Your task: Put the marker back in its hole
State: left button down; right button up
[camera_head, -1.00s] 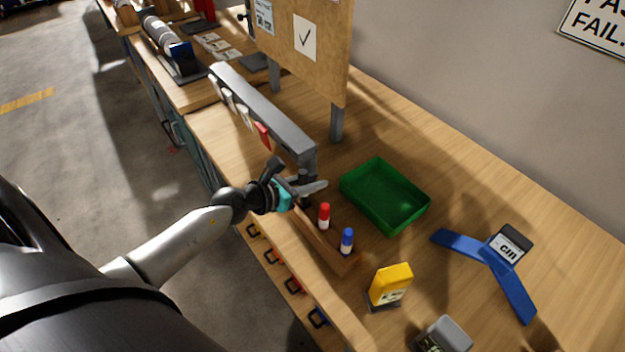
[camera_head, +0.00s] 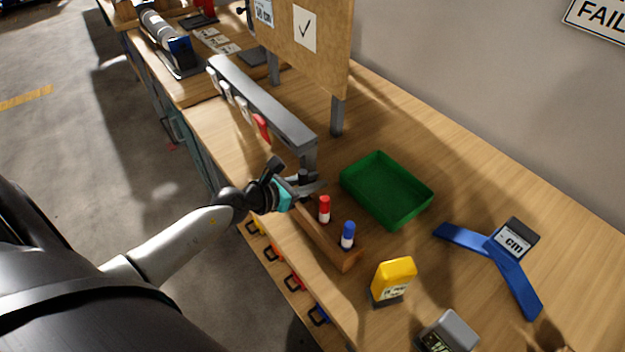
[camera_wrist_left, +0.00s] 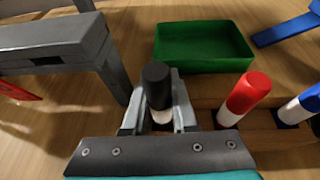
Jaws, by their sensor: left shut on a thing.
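A marker with a black cap and white body (camera_wrist_left: 157,86) stands between the fingers of my left gripper (camera_wrist_left: 158,112), which is shut on it. In the head view the same gripper (camera_head: 311,187) is at the far left end of the wooden marker holder (camera_head: 326,243). The marker's lower end is hidden by the gripper, so I cannot tell whether it is in a hole. A red-capped marker (camera_head: 324,210) and a blue-capped marker (camera_head: 348,236) stand upright in the holder. My right gripper is not in view.
A green tray (camera_head: 425,200) lies behind the holder. A grey rail (camera_head: 262,103) stands close beyond the gripper. A yellow device (camera_head: 393,278), a grey meter (camera_head: 450,332) and a blue angled tool (camera_head: 515,280) lie to the right.

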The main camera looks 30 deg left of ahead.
pick_arm(q)
jog(key=shift+f+b, duration=0.35)
jog(key=shift+f, duration=0.15)
jog(key=c, duration=0.6)
grip_release()
jog(key=shift+s+a+r, duration=0.25)
jog(key=shift+s, duration=0.35)
jog(key=shift+b+v, duration=0.4)
jog(key=shift+v, duration=6.5)
jog(key=shift+d, duration=0.1)
